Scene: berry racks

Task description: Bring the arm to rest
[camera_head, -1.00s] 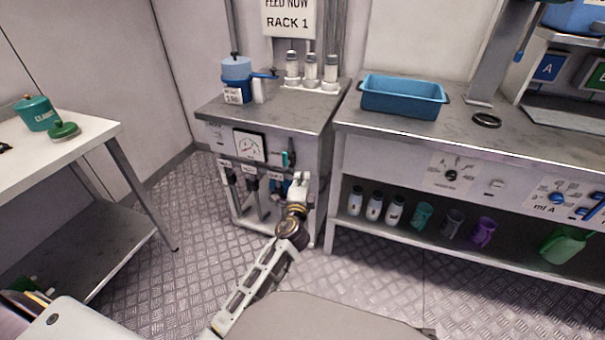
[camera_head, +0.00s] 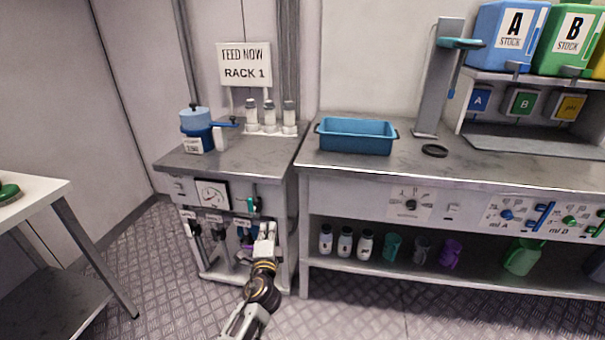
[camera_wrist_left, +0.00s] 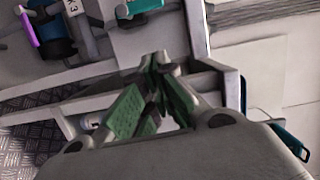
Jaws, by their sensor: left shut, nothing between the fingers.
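My left arm comes in from the bottom in the head view. Its gripper (camera_head: 267,232) is in front of the grey cabinet (camera_head: 235,160) with the gauge, near the teal valve handle (camera_head: 254,205). In the left wrist view the gripper's green-padded fingers (camera_wrist_left: 158,66) meet at their tips, shut with nothing between them. Behind the fingers are pale panels and framing of the cabinet, and a dark blue fitting with a purple part (camera_wrist_left: 50,40) at the upper left. My right gripper is not in view.
A blue tray (camera_head: 357,151) sits on the metal bench (camera_head: 470,168), with several bottles and cups on the shelf below. A blue pot (camera_head: 196,119) stands on the cabinet. A white table (camera_head: 38,200) is at left. Patterned floor lies open between table and cabinet.

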